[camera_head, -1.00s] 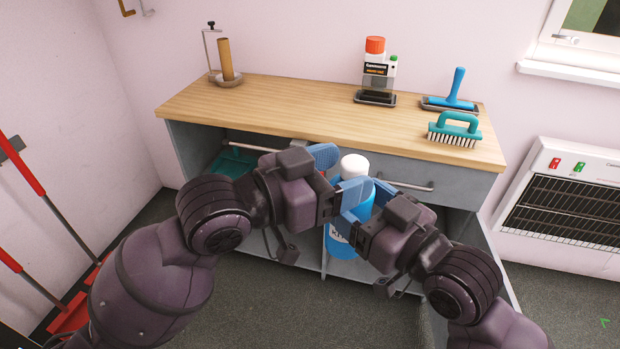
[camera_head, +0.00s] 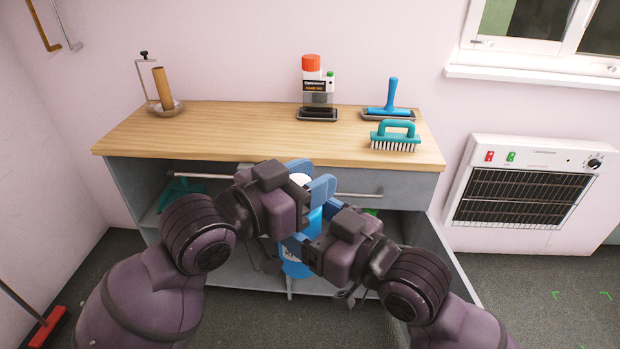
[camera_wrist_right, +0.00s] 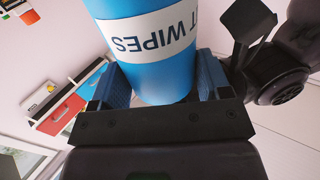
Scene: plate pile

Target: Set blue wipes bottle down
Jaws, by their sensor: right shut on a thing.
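The blue wipes bottle (camera_head: 296,268) has a white top and a white label. It is upright in front of the cabinet, partly hidden by my grippers in the head view. It also fills the top middle of the right wrist view (camera_wrist_right: 155,70), between the blue fingers of my right gripper (camera_wrist_right: 152,92). My right gripper (camera_head: 318,226) is shut on the bottle. My left gripper (camera_head: 310,178) is at the bottle's upper part with its blue fingers apart; whether they press on it is unclear. The bottle's underside is not visible.
The wooden worktop (camera_head: 230,135) has a clear middle and left front. A roll holder (camera_head: 162,92), orange-capped bottle (camera_head: 318,92), blue-handled tool (camera_head: 388,100) and teal brush (camera_head: 395,136) stand on it. A heater (camera_head: 525,185) is on the right wall. The cabinet below is open.

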